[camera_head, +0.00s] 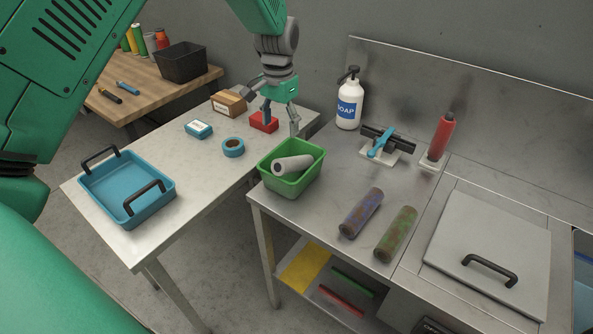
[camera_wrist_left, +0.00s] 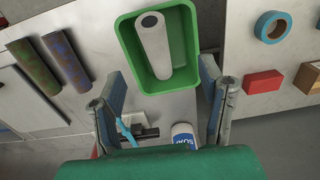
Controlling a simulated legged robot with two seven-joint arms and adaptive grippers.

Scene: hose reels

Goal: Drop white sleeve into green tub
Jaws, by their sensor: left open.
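The white sleeve (camera_head: 294,164) lies inside the green tub (camera_head: 287,187) on the near left end of the metal counter. It is a pale tube with a dark bore, also seen in the left wrist view (camera_wrist_left: 154,48). It looks slightly tilted; whether it touches the rim is unclear. In the left wrist view the green tub (camera_wrist_left: 189,75) is just beyond my fingertips. My left gripper (camera_head: 281,120) is open and empty, above and behind the tub, with its fingers spread apart (camera_wrist_left: 160,82). The sleeve is apart from the fingers. My right gripper is out of view.
A soap bottle (camera_head: 349,104), a blue-handled tool on a stand (camera_head: 381,143) and a red cylinder (camera_head: 440,137) stand behind. Purple (camera_head: 361,213) and green (camera_head: 396,233) rusty tubes lie right. The left table holds a blue tray (camera_head: 127,213), tape (camera_head: 233,147) and a red block (camera_head: 264,122).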

